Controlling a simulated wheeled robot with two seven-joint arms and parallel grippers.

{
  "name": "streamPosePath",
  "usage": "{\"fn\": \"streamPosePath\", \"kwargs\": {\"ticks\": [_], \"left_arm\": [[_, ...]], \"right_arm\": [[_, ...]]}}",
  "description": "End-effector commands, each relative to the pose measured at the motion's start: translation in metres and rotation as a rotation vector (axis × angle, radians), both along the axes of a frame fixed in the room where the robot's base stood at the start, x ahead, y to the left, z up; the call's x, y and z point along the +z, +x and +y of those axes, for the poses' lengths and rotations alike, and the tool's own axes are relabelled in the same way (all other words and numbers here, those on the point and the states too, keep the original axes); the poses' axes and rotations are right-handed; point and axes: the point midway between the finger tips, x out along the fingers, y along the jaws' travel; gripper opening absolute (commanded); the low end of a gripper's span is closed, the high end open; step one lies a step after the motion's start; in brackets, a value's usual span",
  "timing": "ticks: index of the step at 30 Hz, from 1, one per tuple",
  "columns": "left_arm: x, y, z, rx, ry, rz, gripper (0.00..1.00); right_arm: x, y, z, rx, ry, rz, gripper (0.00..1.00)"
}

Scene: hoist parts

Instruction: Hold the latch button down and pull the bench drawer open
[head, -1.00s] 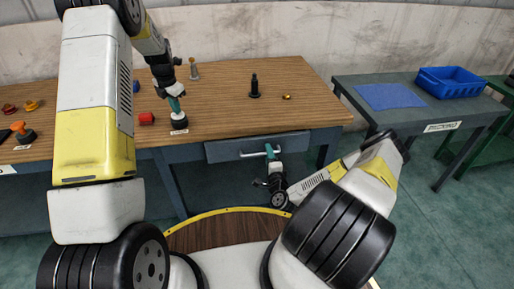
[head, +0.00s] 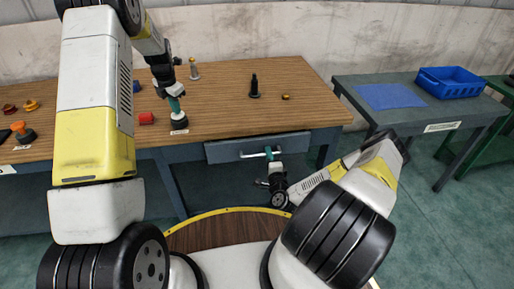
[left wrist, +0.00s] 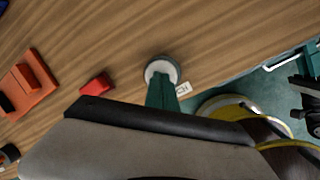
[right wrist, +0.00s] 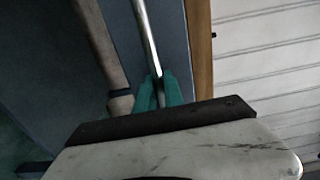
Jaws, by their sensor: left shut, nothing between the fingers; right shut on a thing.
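The latch button (head: 180,125) is a dark round-based knob with a pale top, on the bench top near the front edge. It also shows in the left wrist view (left wrist: 161,70). My left gripper (head: 175,108) is shut and points down onto the button, its tips at the top; contact looks likely. The bench drawer (head: 225,151) is a grey-blue front under the bench top and looks closed or nearly so. My right gripper (head: 269,153) is shut on the drawer's metal handle (head: 250,155). The bar runs between its teal fingers in the right wrist view (right wrist: 145,35).
A red block (head: 147,118) lies left of the button. A black post (head: 254,88) and a small brass piece (head: 285,97) stand further right on the bench. A side table with a blue bin (head: 452,82) is at right. The floor before the drawer is partly open.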

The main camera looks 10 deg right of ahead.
Motion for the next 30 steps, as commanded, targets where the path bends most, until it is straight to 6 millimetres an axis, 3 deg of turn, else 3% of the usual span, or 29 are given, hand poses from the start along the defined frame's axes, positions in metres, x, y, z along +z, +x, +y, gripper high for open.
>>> {"fn": "streamPosePath", "kwargs": {"ticks": [30], "left_arm": [[-0.002, -0.001, 0.000, 0.000, 0.001, 0.004, 0.00]], "right_arm": [[-0.001, -0.052, 0.000, 0.001, 0.000, 0.002, 0.00]]}}
